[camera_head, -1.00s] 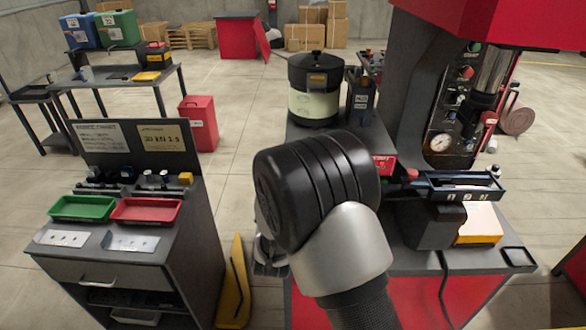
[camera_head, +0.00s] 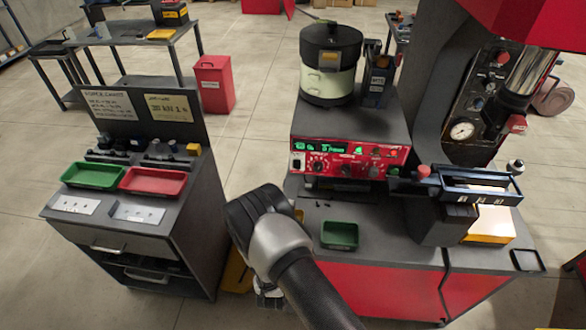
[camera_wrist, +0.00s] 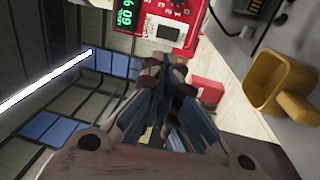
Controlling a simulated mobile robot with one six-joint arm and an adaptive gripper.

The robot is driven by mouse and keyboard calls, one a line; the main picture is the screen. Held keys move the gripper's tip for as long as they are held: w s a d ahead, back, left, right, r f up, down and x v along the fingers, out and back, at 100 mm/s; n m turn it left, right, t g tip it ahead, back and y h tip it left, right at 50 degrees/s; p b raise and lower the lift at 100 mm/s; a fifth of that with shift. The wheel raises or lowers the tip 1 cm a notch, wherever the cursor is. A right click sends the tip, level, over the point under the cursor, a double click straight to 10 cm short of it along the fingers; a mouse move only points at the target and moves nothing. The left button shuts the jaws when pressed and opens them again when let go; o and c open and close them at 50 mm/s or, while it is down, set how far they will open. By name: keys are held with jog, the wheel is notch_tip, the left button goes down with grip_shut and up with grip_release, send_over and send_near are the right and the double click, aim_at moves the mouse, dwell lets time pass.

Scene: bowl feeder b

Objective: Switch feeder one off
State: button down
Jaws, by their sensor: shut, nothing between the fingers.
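The bowl feeder (camera_head: 329,80), a black and pale-green drum with a lid, stands at the back of the bench. In the wrist view the panel (camera_wrist: 183,12) is at the top, with a lit green display (camera_wrist: 125,14) and a dark rectangular switch (camera_wrist: 170,32). My gripper (camera_wrist: 168,62) is shut and empty, apart from the panel. In the head view my arm hides most of it. Which feeder number this is cannot be read.
A green tray (camera_head: 339,235) sits on the bench before the panel. A yellow scoop (camera_wrist: 278,88) shows in the wrist view. A press (camera_head: 470,105) and a dark rail fixture (camera_head: 470,187) stand right. A cart (camera_head: 130,245) with green and red trays stands left.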

aim_at(294, 160)
jog(key=shift+w, duration=0.1)
jog(key=w, duration=0.4)
jog(key=w+r+b, duration=0.1)
jog(key=w, duration=0.8)
jog(key=shift+w+d+r+b, duration=0.25)
jog(key=shift+w+r+b, duration=0.1)
jog(key=shift+w, duration=0.05)
jog(key=shift+w+r+b, duration=0.15)
jog(key=shift+w+b, duration=0.3)
jog(key=shift+b, duration=0.25)
jog(key=shift+s, duration=0.15)
